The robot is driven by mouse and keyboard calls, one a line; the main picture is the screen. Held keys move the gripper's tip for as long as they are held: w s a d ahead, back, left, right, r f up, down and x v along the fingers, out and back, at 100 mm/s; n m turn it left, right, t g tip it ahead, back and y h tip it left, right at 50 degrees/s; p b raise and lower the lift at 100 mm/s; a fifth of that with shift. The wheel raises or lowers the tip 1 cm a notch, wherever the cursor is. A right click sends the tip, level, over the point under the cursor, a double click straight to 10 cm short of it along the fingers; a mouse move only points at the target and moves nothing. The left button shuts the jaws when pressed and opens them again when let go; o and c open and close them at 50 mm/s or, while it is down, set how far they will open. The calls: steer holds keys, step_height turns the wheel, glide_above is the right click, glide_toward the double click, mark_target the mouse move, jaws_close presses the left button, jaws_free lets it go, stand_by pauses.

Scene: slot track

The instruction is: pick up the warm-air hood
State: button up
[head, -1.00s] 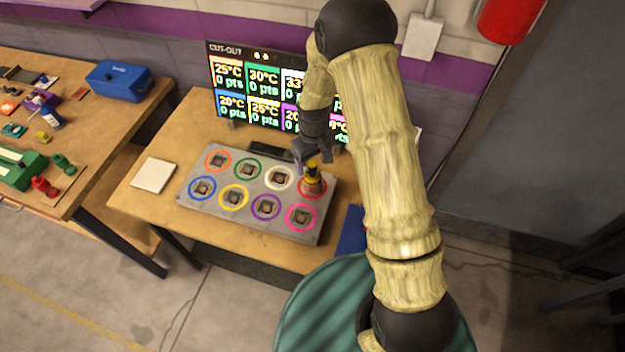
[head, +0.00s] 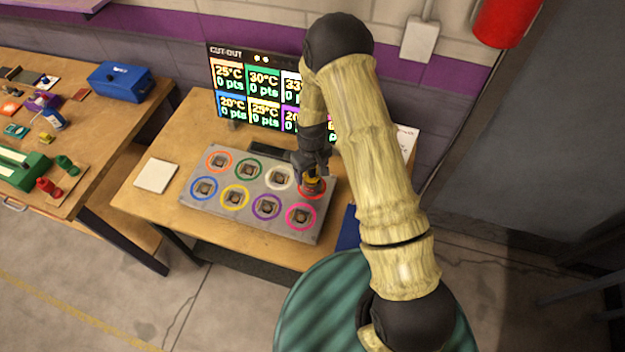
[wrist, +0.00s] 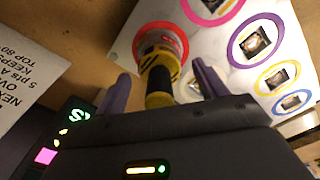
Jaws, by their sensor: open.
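The warm-air hood (head: 312,186) is a small yellow and black piece with a reddish base. It stands in the red ring at the right end of the grey plate's far row. In the wrist view the hood (wrist: 158,72) lies between the two purple fingers, with gaps on both sides. My gripper (wrist: 161,72) is open and empty. In the head view my gripper (head: 311,170) is right over the hood and partly hides it and its ring.
The grey plate (head: 215,215) has several coloured rings with square sockets. A lit score display (head: 232,94) stands close behind it. A white pad (head: 156,175) lies at the table's left. A printed card (wrist: 25,85) shows in the wrist view.

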steer(key=shift+c, duration=0.4)
jaws_close()
steer(key=shift+r, duration=0.1)
step_height(320, 180, up, 9)
steer(key=b, duration=0.3)
steer(key=shift+r, duration=0.45)
steer(key=shift+s, duration=0.1)
